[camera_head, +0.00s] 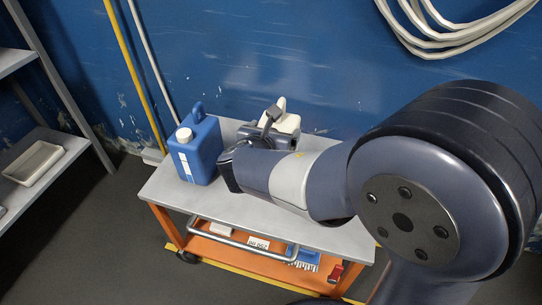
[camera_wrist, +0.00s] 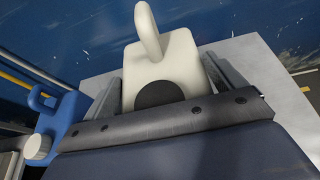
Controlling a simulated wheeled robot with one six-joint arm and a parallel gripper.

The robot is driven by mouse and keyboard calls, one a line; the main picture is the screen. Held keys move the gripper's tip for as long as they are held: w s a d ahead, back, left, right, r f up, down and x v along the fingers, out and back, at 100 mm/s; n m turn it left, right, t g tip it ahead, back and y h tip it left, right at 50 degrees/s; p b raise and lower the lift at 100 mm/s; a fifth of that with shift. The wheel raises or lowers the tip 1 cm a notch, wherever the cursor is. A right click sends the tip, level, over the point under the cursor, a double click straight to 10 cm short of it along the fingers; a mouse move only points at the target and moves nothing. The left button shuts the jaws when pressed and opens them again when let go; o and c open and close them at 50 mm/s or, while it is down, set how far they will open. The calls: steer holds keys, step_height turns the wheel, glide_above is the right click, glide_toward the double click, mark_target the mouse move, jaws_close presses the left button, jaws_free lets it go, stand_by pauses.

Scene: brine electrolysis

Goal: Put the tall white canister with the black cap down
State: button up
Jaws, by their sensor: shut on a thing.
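The tall white canister with the black cap (camera_wrist: 165,68) is between the two fingers of my gripper (camera_wrist: 170,85) in the wrist view. Its looped handle points up in that picture, and the black cap (camera_wrist: 159,93) faces the camera. In the head view the white canister (camera_head: 287,120) shows only in part, behind my gripper (camera_head: 268,128), over the far side of the cart top (camera_head: 320,147). My gripper is shut on it. The canister's base is hidden, so I cannot tell whether it touches the cart top.
A blue canister (camera_head: 195,148) with a white cap stands on the cart's left part, close to my gripper. The cart has an orange lower shelf (camera_head: 215,247) with small items. A blue wall (camera_head: 270,60) is behind. A grey rack with a tray (camera_head: 33,162) is at left.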

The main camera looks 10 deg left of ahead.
steer(key=shift+f+b, duration=1.1)
steer(key=shift+f, duration=1.8)
steer(key=shift+f, duration=0.15)
steer(key=o, duration=1.8)
steer(key=shift+f, duration=0.1)
steer(key=p+v, duration=0.3)
steer(key=v, duration=0.9)
steer(key=shift+s, duration=0.1)
